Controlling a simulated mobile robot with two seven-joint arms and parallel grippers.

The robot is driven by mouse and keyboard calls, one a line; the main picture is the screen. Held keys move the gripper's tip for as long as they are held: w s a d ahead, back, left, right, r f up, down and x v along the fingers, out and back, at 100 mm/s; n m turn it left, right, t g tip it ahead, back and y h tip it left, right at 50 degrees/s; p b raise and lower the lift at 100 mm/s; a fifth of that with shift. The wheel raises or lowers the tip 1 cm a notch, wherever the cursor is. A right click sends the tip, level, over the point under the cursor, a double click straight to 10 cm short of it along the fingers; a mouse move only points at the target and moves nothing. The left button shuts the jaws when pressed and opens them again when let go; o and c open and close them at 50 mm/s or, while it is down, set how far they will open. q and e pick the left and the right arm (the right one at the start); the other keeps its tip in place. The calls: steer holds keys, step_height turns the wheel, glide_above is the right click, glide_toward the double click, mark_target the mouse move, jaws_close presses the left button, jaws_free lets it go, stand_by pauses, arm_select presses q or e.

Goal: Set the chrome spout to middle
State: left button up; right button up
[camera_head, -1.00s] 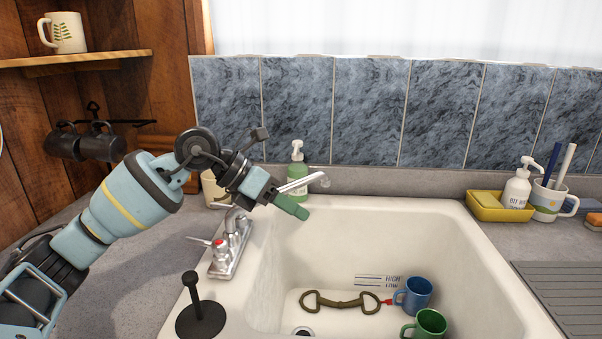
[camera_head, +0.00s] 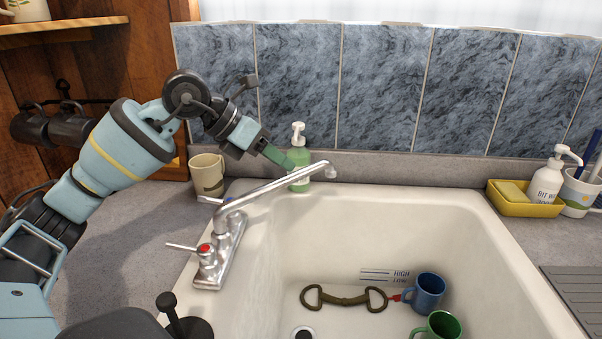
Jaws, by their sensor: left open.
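The chrome spout (camera_head: 275,186) rises from the faucet base (camera_head: 221,250) on the sink's left rim. It points right and away, and its tip (camera_head: 329,169) hangs over the far left part of the basin, near the back rim. A lever with a red mark (camera_head: 205,248) is at the near end of the base. My left gripper (camera_head: 277,157) is open, with green fingertips, above and behind the spout. It looks apart from the spout, though the depth is hard to judge. My right gripper is not in view.
The white sink (camera_head: 460,215) holds a bit (camera_head: 345,298), a blue mug (camera_head: 427,291) and a green mug (camera_head: 441,325). A green soap bottle (camera_head: 299,165) and a beige mug (camera_head: 207,176) stand behind the faucet. A black plunger-like object (camera_head: 180,322) is at near left.

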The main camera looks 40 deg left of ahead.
mark_target(301, 179)
arm_select(q)
steer(key=shift+x, duration=3.55)
jaws_close()
